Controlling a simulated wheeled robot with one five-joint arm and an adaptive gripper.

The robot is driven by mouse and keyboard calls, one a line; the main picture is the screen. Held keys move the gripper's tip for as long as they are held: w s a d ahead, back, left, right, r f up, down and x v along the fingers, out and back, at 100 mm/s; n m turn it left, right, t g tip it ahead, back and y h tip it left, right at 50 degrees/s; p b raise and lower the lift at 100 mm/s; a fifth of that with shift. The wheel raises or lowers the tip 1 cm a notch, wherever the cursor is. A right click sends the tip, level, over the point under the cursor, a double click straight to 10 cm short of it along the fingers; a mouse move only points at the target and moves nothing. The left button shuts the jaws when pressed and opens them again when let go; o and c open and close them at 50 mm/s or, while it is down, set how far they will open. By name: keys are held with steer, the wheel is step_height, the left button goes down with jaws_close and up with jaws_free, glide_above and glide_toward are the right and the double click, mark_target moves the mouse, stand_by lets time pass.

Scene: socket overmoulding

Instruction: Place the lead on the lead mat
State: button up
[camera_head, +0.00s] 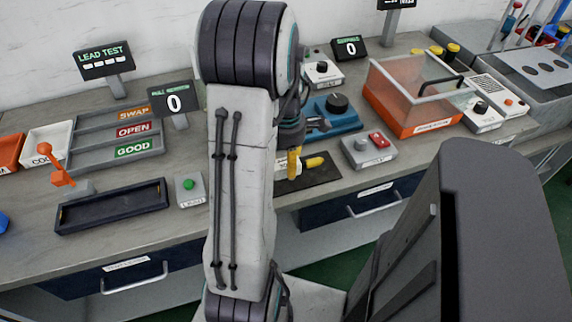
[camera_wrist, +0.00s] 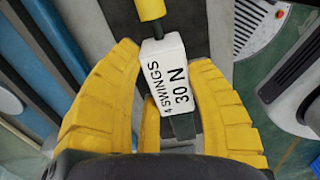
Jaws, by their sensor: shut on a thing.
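The lead shows in the wrist view as a white block (camera_wrist: 176,78) printed "4 SWINGS 30 N", with a short dark neck and a yellow end (camera_wrist: 150,9). My gripper (camera_wrist: 163,72) has its yellow fingers shut on the white block. In the head view my gripper (camera_head: 294,162) is low over the dark lead mat (camera_head: 318,180), with the lead's yellow end (camera_head: 314,162) pointing right above it. I cannot tell whether the lead touches the mat. My arm hides part of the mat's left side.
An orange clear-sided box (camera_head: 415,95) is further right. Left are a green-button box (camera_head: 190,188), a dark tray (camera_head: 112,205) and labelled sorting slots (camera_head: 118,140).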

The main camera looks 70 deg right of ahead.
mark_target(286, 159)
steer(key=shift+f, duration=0.65)
steer(key=shift+f, duration=0.15)
steer(key=o, duration=1.2)
steer(key=shift+c, duration=0.2)
step_height(286, 159, up, 12)
steer(key=shift+r+p, duration=0.2)
steer(key=shift+p, duration=0.8)
